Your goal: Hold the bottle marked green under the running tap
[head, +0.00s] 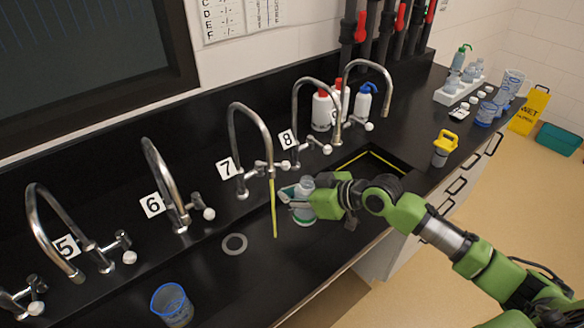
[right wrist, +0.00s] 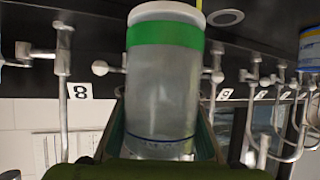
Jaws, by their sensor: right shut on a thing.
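The bottle with a green band (head: 304,219) is clear and upright in my right gripper (head: 300,201). In the right wrist view the bottle (right wrist: 163,90) stands between the fingers, its green band near its base. A thin yellow stream (head: 273,210) runs from tap 7 (head: 250,112) and also shows beside the bottle in the right wrist view (right wrist: 217,62). In the head view the stream passes just left of the bottle, apart from it. I cannot tell whether the bottle touches the counter. My left gripper is not in view.
A grey ring (head: 234,244) lies on the black counter, left of the stream. A blue-rimmed beaker (head: 172,305) stands at the front left. A yellow-topped container (head: 444,148) stands beyond the sink opening (head: 375,158). Other taps line the back, including tap 6 (head: 165,180).

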